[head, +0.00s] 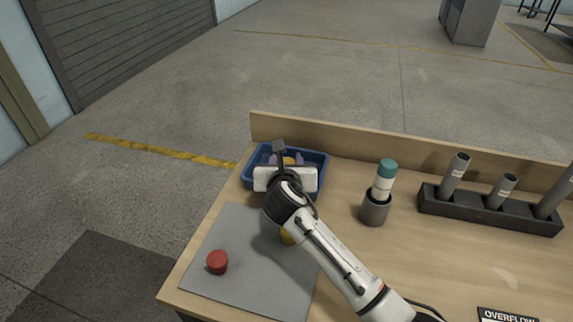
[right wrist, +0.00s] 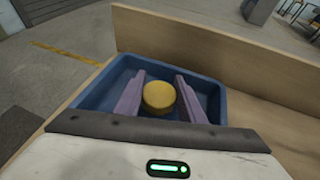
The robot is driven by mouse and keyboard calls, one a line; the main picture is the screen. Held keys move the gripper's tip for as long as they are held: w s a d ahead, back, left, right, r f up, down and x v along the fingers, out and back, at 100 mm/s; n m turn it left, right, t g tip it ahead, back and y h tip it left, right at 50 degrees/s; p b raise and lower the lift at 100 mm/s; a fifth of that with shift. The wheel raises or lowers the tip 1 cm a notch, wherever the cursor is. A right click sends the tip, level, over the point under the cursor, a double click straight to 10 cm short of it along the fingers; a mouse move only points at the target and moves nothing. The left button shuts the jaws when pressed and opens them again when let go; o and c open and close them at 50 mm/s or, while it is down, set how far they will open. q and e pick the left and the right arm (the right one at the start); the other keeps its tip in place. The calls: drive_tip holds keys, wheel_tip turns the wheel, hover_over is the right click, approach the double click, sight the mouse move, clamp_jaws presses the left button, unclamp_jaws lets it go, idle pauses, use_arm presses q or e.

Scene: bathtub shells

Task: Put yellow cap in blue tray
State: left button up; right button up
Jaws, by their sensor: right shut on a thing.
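The yellow cap (right wrist: 159,96) is a short round disc between the two purple fingers of my right gripper (right wrist: 160,93). The gripper is shut on it and holds it over the inside of the blue tray (right wrist: 209,88). How high it is above the tray floor I cannot tell. In the head view the right gripper (head: 287,160) is over the blue tray (head: 322,160) at the table's back left, and its white body hides the tray's front. My left gripper is not in view.
A grey mat (head: 250,285) bears a red cap (head: 217,262) and a yellow-orange piece (head: 287,237) partly hidden by my arm. A teal-topped bottle (head: 384,180) stands in a grey cup (head: 374,209). A black rack (head: 490,208) holds grey tubes. A wooden ledge (head: 350,138) runs behind.

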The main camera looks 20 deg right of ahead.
drive_tip(key=shift+f, duration=0.6)
drive_tip(key=o, duration=1)
drive_tip(key=p+v, duration=0.1)
drive_tip(key=v, duration=1)
drive_tip(key=shift+r+p, duration=0.1)
drive_tip(key=shift+p, duration=0.2)
drive_tip(key=shift+s+a+r, duration=0.15)
drive_tip(key=shift+s, duration=0.3)
